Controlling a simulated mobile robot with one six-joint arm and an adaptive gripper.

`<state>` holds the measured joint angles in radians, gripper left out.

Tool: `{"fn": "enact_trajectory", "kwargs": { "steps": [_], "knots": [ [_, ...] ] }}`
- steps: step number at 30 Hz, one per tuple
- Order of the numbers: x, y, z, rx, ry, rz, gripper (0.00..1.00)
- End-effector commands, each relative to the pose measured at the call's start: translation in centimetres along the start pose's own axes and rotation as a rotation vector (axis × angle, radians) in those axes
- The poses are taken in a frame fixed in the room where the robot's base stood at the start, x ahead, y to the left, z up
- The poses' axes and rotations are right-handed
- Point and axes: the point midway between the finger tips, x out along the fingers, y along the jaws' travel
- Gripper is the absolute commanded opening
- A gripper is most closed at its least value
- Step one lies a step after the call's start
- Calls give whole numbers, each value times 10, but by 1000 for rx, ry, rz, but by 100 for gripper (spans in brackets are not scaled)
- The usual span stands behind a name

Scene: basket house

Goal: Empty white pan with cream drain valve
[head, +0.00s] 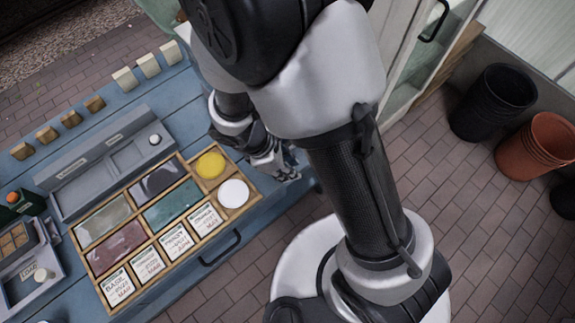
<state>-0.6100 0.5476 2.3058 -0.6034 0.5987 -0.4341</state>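A pale grey-white tray or pan (58,281) sits at the lower left of the blue table, partly cut off by the frame edge. A small cream knob (41,274) stands on it, but I cannot tell for sure that it is a drain valve. A larger grey two-part tray (75,200) behind the wooden box has a white knob (155,139) at its right end. My gripper (286,168) hangs near the table's right edge, right of the yellow disc and apart from both trays. It is small and dark, and its finger opening is unclear.
A wooden divided box (88,284) holds coloured panels, seed cards, a yellow disc (210,165) and a white disc (234,193). Several small blocks line the table's back edge. Black (494,103) and terracotta (540,147) pots stand right on the brick floor, with clear floor nearby.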

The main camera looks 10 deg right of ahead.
Motion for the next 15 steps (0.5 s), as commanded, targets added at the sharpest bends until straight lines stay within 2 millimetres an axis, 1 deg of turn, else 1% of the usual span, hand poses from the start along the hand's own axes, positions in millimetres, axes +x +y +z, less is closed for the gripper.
{"fn": "enact_trajectory", "kwargs": {
  "steps": [7,15],
  "knots": [
    [-5,-4,-6,204,0,-86,0],
    [-4,-5,-8,218,0,-90,0]
  ]
}}
